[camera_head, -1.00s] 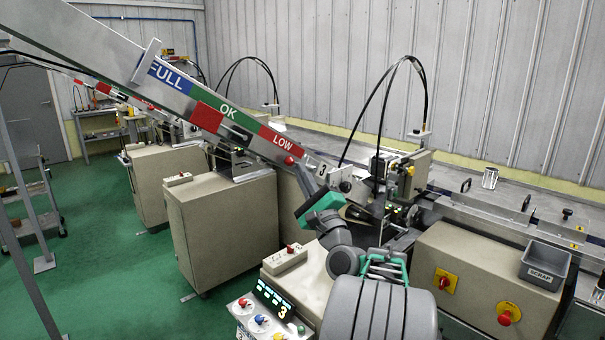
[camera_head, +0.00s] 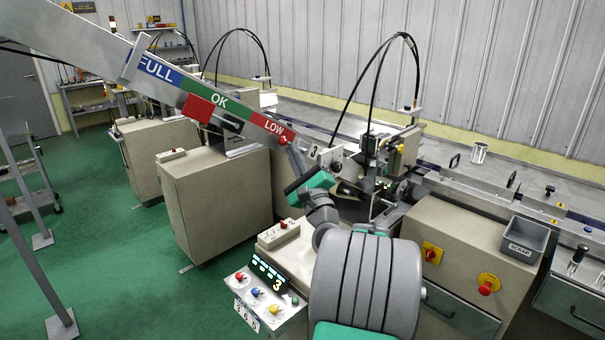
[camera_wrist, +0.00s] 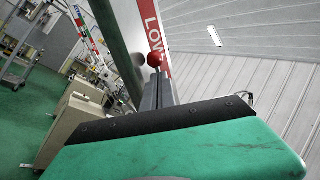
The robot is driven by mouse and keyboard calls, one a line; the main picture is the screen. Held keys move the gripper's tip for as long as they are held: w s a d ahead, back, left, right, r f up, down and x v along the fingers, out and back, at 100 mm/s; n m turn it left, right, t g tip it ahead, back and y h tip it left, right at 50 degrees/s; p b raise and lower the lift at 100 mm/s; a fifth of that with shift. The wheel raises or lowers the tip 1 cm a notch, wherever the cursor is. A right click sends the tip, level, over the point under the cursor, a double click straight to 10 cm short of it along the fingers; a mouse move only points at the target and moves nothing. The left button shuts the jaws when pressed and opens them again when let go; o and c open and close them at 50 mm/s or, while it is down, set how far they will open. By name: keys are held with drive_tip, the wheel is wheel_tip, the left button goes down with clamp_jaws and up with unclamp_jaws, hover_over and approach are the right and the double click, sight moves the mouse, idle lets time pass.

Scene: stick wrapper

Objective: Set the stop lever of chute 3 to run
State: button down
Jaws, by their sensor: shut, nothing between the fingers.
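Chute 3 (camera_head: 215,105) slopes down to the right, with FULL, OK and LOW bands on its side. The stop lever's red ball knob (camera_head: 283,140) stands at the lower end of the LOW band; it also shows in the wrist view (camera_wrist: 154,59). My gripper (camera_head: 291,155) has a green body, and its grey fingers are shut and empty, pointing up at the knob. In the wrist view the fingertips (camera_wrist: 157,78) lie right at the knob, overlapping its lower side; I cannot tell whether they touch. The lever's shaft is mostly hidden behind the fingers.
A wrapper machine (camera_head: 395,150) with black hoses stands right of my gripper. A scrap bin (camera_head: 528,240) sits at the right.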

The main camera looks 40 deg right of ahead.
drive_tip(key=b+v, duration=0.8)
drive_tip(key=v, duration=0.6)
drive_tip(key=w+a+f+n+g+y, duration=0.1)
drive_tip(key=a+f+n+g+y, duration=0.15)
drive_tip(key=f+n, duration=0.55)
drive_tip(key=w+a+f+n+g+y, duration=0.15)
drive_tip(key=f+n+g+y, duration=0.3)
drive_tip(key=f, duration=0.65)
drive_tip(key=s+a+f+n+g, duration=0.3)
drive_tip(key=s+f+n+g, duration=0.3)
drive_tip(key=s+f+g, duration=0.7)
drive_tip(key=s+a+f+n+g+p, duration=0.1)
drive_tip(key=s+a+n, duration=0.2)
drive_tip(key=s+a, duration=0.3)
drive_tip(key=w+a+r+n+t, duration=0.1)
drive_tip(key=w+a+r+n, duration=0.3)
drive_tip(key=a, duration=0.5)
drive_tip(key=w+a+r+n+t, duration=0.1)
drive_tip(key=w+a+r+n, duration=0.2)
drive_tip(key=a, duration=0.6)
drive_tip(key=w+n, duration=0.1)
drive_tip(key=w, duration=0.1)
drive_tip(key=shift+w+a+r+y+p, duration=0.3)
drive_tip(key=shift+w+a+r+p, duration=0.05)
drive_tip(key=shift+p, duration=0.05)
